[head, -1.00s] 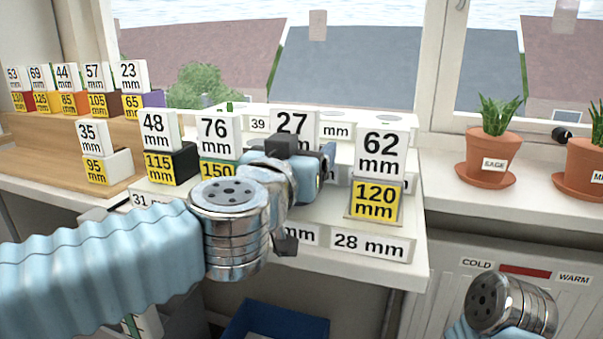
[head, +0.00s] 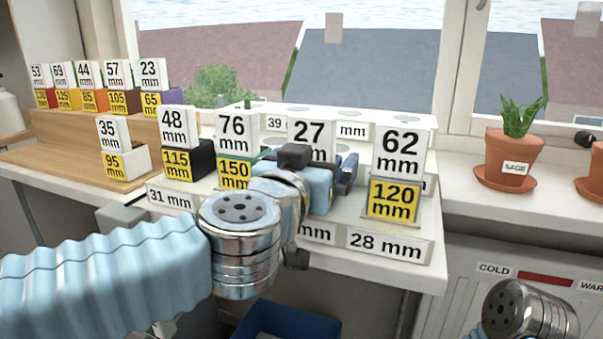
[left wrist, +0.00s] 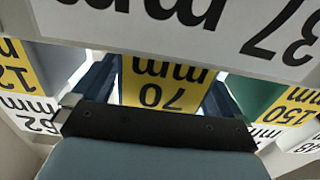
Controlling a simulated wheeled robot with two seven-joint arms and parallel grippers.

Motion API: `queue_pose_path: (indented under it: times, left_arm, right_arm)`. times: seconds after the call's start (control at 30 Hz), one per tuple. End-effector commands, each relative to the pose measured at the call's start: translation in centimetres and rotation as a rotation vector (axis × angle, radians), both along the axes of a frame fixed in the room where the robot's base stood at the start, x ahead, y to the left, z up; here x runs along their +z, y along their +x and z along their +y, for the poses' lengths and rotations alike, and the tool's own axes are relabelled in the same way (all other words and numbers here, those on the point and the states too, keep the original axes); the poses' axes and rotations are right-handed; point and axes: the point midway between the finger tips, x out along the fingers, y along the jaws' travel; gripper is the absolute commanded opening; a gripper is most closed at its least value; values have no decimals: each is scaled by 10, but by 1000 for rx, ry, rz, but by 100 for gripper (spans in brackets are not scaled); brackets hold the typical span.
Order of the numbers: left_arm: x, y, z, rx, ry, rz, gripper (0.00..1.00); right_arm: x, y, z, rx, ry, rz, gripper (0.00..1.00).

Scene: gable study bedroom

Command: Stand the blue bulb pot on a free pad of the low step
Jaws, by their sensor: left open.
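The pot with the white 27 mm card (head: 308,130), taken to be the blue bulb pot, stands on the white stepped rack and is mostly hidden by my left gripper (head: 335,174) in the head view. In the left wrist view its yellow 70 mm label (left wrist: 155,88) shows upside down between dark blue sides; I cannot tell pot edges from fingers there. My left gripper is open, its jaws at the pot. The low step's front edge has a 31 mm plate (head: 171,198) and a 28 mm plate (head: 388,246). Only my right wrist shows, at the lower right.
The green 76 mm pot (head: 234,172) is close left, the 62 mm pot (head: 396,200) close right. A black 48 mm pot (head: 202,160) stands further left. A wooden stepped stand (head: 60,150) holds several pots. Potted plants (head: 515,155) stand on the sill.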

Motion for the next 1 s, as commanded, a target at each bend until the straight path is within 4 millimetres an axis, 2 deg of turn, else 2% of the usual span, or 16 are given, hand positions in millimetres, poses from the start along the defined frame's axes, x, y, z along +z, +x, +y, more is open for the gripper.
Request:
queue_pose_path:
  times: [0.2,0.43,0.6,1.0]
  left_arm:
    - [5,-49,16,1,2,-5,100]
    - [4,-89,29,0,0,-3,100]
    - [1,-100,33,0,0,-1,100]
    - [0,-101,33,0,1,-1,100]
  right_arm:
    - [14,-2,4,7,5,3,43]
    - [25,-3,8,14,11,6,43]
    - [27,-4,9,16,13,7,43]
    - [26,-3,9,16,13,6,43]
